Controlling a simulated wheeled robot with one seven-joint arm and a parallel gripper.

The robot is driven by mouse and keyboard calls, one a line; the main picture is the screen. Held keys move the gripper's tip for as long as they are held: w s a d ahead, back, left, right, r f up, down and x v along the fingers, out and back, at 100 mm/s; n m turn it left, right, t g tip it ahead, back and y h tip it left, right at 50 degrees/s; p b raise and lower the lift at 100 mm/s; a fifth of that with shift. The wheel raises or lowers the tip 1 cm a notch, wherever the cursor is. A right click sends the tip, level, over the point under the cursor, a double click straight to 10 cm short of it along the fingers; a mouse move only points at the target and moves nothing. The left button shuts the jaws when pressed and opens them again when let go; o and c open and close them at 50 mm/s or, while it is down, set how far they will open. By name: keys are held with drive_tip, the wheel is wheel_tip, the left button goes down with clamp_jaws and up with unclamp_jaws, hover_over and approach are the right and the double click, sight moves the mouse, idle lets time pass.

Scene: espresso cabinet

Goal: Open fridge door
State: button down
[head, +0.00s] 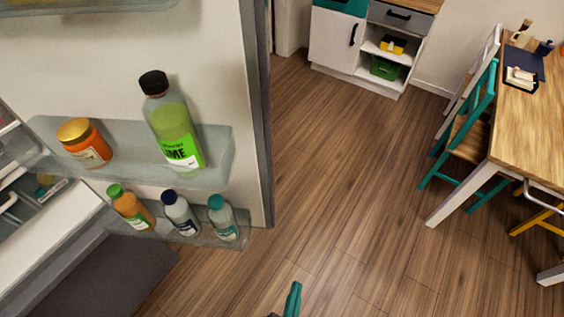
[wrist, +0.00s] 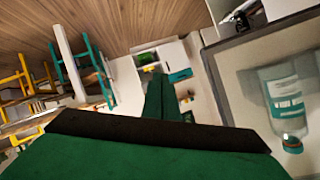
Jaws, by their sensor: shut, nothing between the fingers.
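The fridge door (head: 217,60) stands wide open at the left of the head view, its inner face and bottle shelves toward me. The fridge's inside shows at the far left edge. In the wrist view the door's grey edge (wrist: 215,85) and part of its inside are at the right. My gripper (wrist: 160,82) is shut and empty, with its green fingers together. In the head view only the tip of my gripper (head: 294,290) shows at the bottom, right of the door and apart from it in the picture. The door's outer face and handle are hidden.
Door shelves hold a large green bottle (head: 174,125), an orange jar (head: 85,143) and several small bottles. A wooden table (head: 525,125) and a teal chair (head: 468,140) stand at the right. A white cabinet (head: 335,43) is at the back. The wooden floor between is clear.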

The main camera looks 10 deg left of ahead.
drive_tip(key=w+a+m+y, duration=0.2)
drive_tip(key=w+a+y, duration=0.15)
drive_tip(key=w, duration=0.75)
drive_tip(key=w+a+m+y, duration=0.25)
drive_tip(key=w+y, duration=0.25)
drive_tip(key=w, duration=0.6)
drive_tip(key=w+r+n+g+y, duration=0.2)
drive_tip(key=w+r+y, duration=0.1)
drive_tip(key=r, duration=0.4)
drive_tip(key=w+r+n+g+y, duration=0.1)
drive_tip(key=w+r+g+y, duration=0.1)
drive_tip(key=w+r+y, duration=0.3)
drive_tip(key=s+d+r+n+g+y, duration=0.1)
drive_tip(key=d+r+n+g, duration=0.2)
drive_tip(key=r, duration=0.3)
drive_tip(key=s+d+r+n+g, duration=0.2)
drive_tip(key=d+r+g, duration=0.1)
drive_tip(key=r, duration=0.3)
drive_tip(key=s+a, duration=0.1)
drive_tip(key=a, duration=0.8)
drive_tip(key=shift+s+r, duration=0.25)
drive_tip(key=shift+s, duration=0.05)
